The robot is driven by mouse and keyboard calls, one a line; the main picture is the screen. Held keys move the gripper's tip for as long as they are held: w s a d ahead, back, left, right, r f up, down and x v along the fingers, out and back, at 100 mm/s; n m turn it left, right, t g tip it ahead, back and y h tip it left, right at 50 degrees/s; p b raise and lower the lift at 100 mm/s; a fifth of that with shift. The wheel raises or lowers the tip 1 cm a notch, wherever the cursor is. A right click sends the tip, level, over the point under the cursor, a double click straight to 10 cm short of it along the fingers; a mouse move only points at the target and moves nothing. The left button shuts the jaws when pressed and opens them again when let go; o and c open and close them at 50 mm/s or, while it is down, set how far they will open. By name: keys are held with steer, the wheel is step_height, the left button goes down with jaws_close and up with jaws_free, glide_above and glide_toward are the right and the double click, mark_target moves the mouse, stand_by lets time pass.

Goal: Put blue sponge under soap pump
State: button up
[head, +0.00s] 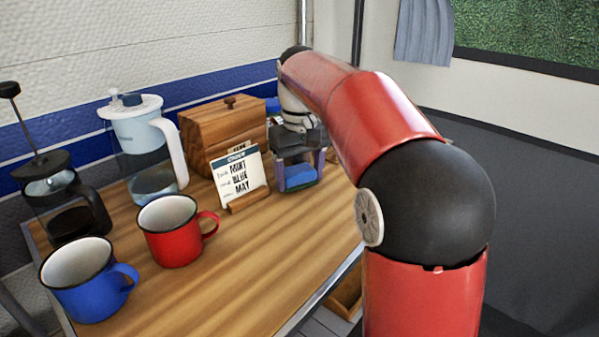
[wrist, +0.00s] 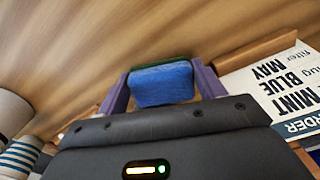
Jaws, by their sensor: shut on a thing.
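The blue sponge (head: 299,177) is between the purple fingers of my gripper (head: 298,168), at the right back part of the wooden table. In the wrist view the blue sponge (wrist: 162,85) shows a blue face with a thin green edge behind it, and my gripper (wrist: 160,88) is shut on it, one finger on each side. The sponge is low over the wood; I cannot tell whether it touches. I cannot make out a soap pump in either view; my arm and gripper hide part of the table's back right.
A card on a wooden stand (head: 246,204) is close left of my gripper, before a wooden box (head: 222,135). A red mug (head: 172,231), blue mug (head: 84,279), pitcher (head: 146,150) and French press (head: 62,197) stand farther left. The table's front middle is clear.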

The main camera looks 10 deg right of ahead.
steer(key=o, duration=0.9)
steer(key=shift+f, duration=0.1)
steer(key=shift+o, duration=0.2)
